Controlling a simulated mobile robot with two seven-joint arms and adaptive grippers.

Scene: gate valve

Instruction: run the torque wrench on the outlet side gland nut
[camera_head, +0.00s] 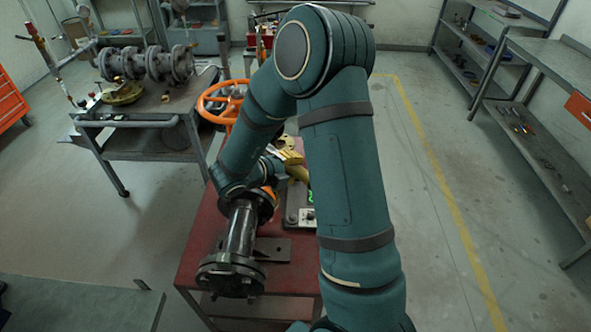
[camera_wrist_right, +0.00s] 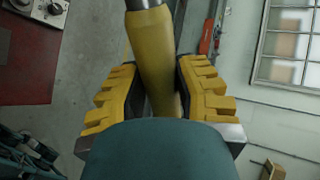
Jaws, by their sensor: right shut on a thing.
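My right gripper (camera_head: 288,158) is over the red bench, partly hidden behind my own arm. In the right wrist view, its yellow-padded jaws are shut on a thick yellow handle (camera_wrist_right: 154,60) with a grey shaft at its upper end, which looks like the torque wrench. The shaft's far end is out of that view. The gate valve shows as a dark flanged pipe (camera_head: 240,232) lying on the bench, with an orange handwheel (camera_head: 222,102) behind it. My arm covers much of the valve's middle. I cannot make out the outlet side gland nut. My left gripper is not in view.
The red bench (camera_head: 200,250) also carries a small device with a green display (camera_head: 310,195). A grey table (camera_head: 150,140) with flanged pipe parts stands at left. Grey shelving (camera_head: 545,150) is at right. The floor (camera_head: 470,200) between is clear.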

